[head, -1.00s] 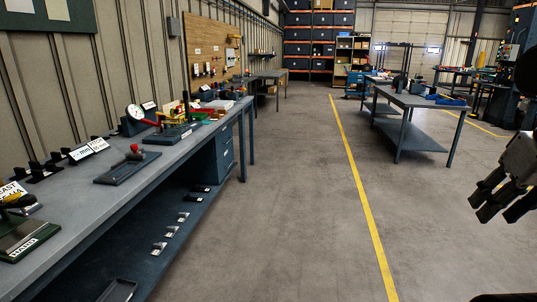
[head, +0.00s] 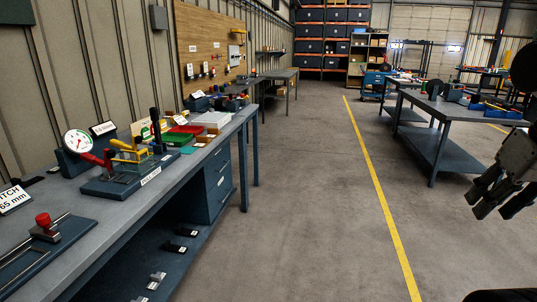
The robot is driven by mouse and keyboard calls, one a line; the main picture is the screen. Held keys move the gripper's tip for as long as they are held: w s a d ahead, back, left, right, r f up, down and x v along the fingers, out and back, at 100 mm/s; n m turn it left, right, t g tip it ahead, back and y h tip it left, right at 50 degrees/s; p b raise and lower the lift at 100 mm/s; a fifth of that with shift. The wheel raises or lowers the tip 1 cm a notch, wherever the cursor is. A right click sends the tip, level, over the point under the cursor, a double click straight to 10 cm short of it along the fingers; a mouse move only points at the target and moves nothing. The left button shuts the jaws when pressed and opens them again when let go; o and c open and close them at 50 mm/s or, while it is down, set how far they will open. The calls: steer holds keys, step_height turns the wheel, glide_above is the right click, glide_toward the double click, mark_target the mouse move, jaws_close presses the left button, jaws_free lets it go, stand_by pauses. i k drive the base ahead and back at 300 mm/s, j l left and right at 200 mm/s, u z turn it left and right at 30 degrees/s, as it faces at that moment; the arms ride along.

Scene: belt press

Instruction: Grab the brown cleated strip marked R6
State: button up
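I cannot make out a brown cleated strip marked R6 in the head view. My gripper (head: 492,192) hangs at the right edge, over open floor and away from the benches. Its dark fingers look parted, with nothing visible between them. The long grey workbench (head: 95,240) on the left carries a dial gauge (head: 78,141), a yellow-handled clamp fixture (head: 125,165), a red tray (head: 187,130) and a green tray (head: 173,139). Small dark and light pieces (head: 172,247) lie on its lower shelf, too small to identify.
A yellow line (head: 376,190) runs along the clear concrete floor. A second workbench (head: 450,112) with a blue tray (head: 503,110) stands at the right. A wooden tool board (head: 208,52) hangs on the left wall. Shelving with dark bins (head: 312,45) stands at the back.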

mark_target(213, 133)
steer(key=i+z, duration=0.1)
steer(key=i, duration=1.65)
steer(key=i+u, duration=0.7)
steer(key=i+l+u, duration=0.1)
steer(key=i+u, duration=0.25)
steer(key=i+j+u, duration=0.1)
steer(key=i+u, duration=0.65)
